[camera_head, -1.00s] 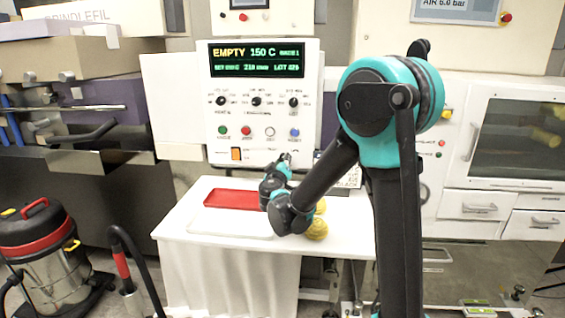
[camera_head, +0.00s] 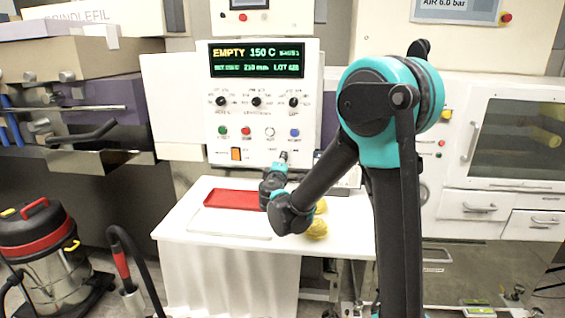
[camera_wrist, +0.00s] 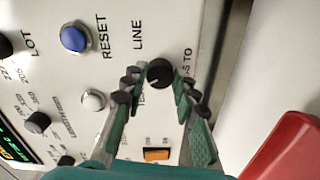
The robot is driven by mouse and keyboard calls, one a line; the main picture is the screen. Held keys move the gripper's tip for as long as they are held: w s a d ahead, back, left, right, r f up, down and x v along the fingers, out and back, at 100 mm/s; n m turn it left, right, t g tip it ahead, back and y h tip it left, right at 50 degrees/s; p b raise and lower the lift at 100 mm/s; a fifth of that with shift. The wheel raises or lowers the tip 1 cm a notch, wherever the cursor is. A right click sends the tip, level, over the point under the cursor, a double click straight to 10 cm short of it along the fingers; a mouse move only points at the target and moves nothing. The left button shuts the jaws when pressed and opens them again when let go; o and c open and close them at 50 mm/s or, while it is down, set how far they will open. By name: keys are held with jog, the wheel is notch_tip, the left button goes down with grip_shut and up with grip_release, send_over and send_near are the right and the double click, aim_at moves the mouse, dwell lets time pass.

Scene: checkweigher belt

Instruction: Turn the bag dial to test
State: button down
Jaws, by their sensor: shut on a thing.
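The bag dial (camera_wrist: 160,72) is a small black round knob on the white panel, seen in the wrist view. Lettering beside it reads "LINE" on one side; a partly hidden label ending "S TO" is on another, and a further label is mostly covered by a finger. My gripper (camera_wrist: 156,82) has its fingertips on both sides of the knob, shut on it. In the head view my gripper (camera_head: 283,157) is at the lower right of the panel and hides the dial. I cannot tell clearly which way the dial points.
Close to the dial are a blue RESET button (camera_wrist: 75,38), a white button (camera_wrist: 93,100) and an orange switch (camera_wrist: 156,154). A red tray (camera_head: 232,199) lies on the white table (camera_head: 185,228) below, with yellow items (camera_head: 317,229) by my arm.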

dwell(0.4)
jog(key=c, duration=1.2)
grip_release()
jog(key=s, duration=0.8)
jog(key=s+a, duration=0.1)
jog(key=s, duration=0.3)
